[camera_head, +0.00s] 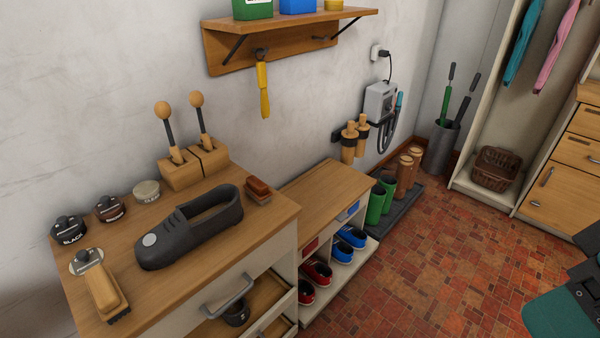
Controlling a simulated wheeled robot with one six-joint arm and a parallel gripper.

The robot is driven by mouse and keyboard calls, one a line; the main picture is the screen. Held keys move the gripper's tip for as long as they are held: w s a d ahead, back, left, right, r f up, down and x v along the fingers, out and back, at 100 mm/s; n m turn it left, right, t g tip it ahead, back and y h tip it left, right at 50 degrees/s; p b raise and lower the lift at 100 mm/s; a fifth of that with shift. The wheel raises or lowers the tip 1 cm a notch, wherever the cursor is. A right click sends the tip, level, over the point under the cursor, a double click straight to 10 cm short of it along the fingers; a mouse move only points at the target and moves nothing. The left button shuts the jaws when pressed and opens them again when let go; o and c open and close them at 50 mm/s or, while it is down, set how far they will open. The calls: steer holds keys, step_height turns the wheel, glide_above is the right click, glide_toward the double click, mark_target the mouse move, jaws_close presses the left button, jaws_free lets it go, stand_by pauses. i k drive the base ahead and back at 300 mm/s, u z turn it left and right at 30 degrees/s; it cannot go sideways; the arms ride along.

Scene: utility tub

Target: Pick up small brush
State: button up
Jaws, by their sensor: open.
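A small reddish-brown block-shaped item (258,189), perhaps a small brush, lies at the back right of the wooden cabinet top (225,242), just right of the dark shoe (190,228). A larger brush (105,289) with a pale wooden body and dark bristles lies at the front left of the same top. Two ball-topped handles (196,99) with dark shafts stand upright in a wooden block (182,174). I cannot tell for sure which of these is the small brush.
Several polish tins, including one marked black (69,229), stand along the left of the top. An open drawer (262,304) is below. A wall shelf (290,28) with a hanging yellow-handled tool (264,90) is above. The tiled floor (450,265) at right is clear.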

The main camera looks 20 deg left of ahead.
mark_target(257, 189)
steer(key=u, duration=0.05)
steer(key=i, duration=0.7)
steer(key=u, duration=1)
steer(key=i, duration=0.55)
steer(key=u, duration=0.6)
